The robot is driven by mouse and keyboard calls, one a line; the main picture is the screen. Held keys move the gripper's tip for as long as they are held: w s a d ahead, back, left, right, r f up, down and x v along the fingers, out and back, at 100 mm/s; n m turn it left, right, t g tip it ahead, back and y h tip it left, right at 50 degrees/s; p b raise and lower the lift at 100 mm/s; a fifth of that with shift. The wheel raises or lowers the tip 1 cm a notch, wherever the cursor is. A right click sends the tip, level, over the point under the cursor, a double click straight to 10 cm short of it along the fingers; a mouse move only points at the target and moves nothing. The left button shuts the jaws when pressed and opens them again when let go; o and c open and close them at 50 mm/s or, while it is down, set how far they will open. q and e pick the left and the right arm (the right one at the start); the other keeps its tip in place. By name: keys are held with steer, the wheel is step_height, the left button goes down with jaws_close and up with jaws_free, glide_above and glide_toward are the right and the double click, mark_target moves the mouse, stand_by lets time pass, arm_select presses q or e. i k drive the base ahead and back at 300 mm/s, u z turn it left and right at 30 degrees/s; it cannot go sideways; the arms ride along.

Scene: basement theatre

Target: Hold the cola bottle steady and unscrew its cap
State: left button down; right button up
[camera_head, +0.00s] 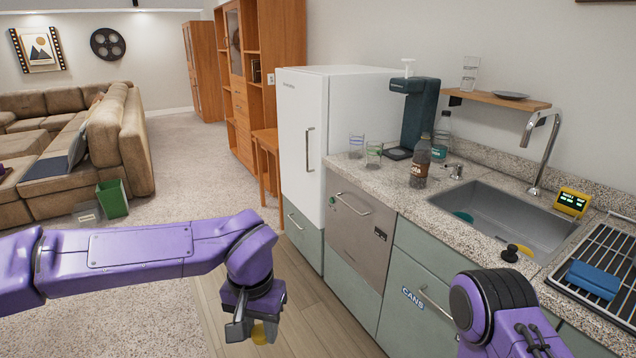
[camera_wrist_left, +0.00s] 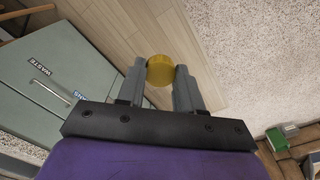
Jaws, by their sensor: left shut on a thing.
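A brown cola bottle (camera_head: 420,165) with a label stands upright on the counter, left of the sink. Its top is too small for me to tell whether a cap is on it. My left gripper (camera_head: 254,331) is low over the floor in front of the cabinets, well away from the bottle. It is shut on a round yellow thing, which shows between its fingers in the left wrist view (camera_wrist_left: 160,69). I cannot tell whether this is a cap. My right arm comes in at the lower right; its gripper is out of view.
A clear bottle with a teal label (camera_head: 441,140) stands behind the cola bottle. Two glasses (camera_head: 373,155) and a dark dispenser (camera_head: 412,118) are close by. A sink (camera_head: 505,225), a tap (camera_head: 540,150) and a drying rack (camera_head: 612,265) lie to the right.

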mark_target(423, 151)
steer(key=u, duration=0.75)
steer(key=i, duration=1.45)
steer(key=z, duration=1)
steer(key=i, duration=0.75)
steer(key=z, duration=0.9)
